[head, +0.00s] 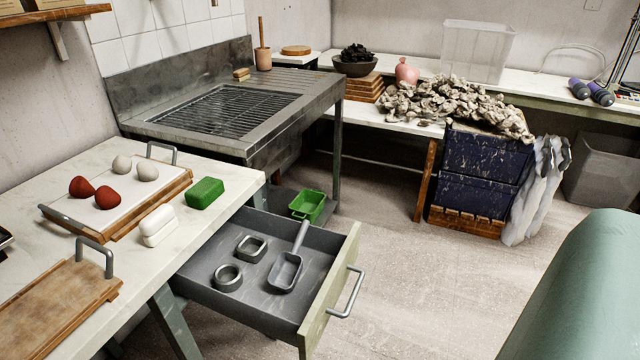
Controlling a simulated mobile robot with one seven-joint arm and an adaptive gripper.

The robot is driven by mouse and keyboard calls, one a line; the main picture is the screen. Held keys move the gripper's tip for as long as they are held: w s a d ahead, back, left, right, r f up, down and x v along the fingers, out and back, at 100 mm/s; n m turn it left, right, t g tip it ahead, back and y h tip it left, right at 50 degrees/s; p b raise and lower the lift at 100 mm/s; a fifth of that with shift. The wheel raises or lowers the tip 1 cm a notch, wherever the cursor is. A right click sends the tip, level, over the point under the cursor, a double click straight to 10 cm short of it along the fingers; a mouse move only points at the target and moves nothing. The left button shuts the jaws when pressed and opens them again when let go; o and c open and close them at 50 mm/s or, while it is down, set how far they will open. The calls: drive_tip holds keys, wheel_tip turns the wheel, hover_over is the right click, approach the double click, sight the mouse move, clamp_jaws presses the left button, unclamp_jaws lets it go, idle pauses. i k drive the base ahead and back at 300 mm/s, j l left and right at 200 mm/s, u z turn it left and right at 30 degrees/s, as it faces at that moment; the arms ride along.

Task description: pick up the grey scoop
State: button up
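The grey scoop (286,270) lies in the open drawer (222,297) below the white-topped table. Its tray end is toward the front, and its handle points up and to the right, near the drawer's back right side. The scoop lies beside a square grey ring (251,248) and a round grey ring (228,277), apart from both. Nothing covers the scoop. My gripper is not in view.
The drawer front with its metal handle (347,293) sticks out over the floor. Floor right of the drawer is clear (420,290).

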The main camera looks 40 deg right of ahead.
sight(286, 271)
drive_tip(key=i+j+z, duration=0.1)
drive_tip(key=j+z, duration=0.15)
drive_tip(key=z, duration=0.15)
drive_tip(key=j+z, duration=0.25)
drive_tip(key=z, duration=0.2)
drive_tip(key=j+z, duration=0.25)
drive_tip(key=z, duration=0.15)
drive_tip(key=i+j+z, duration=0.2)
drive_tip(key=j+z, duration=0.15)
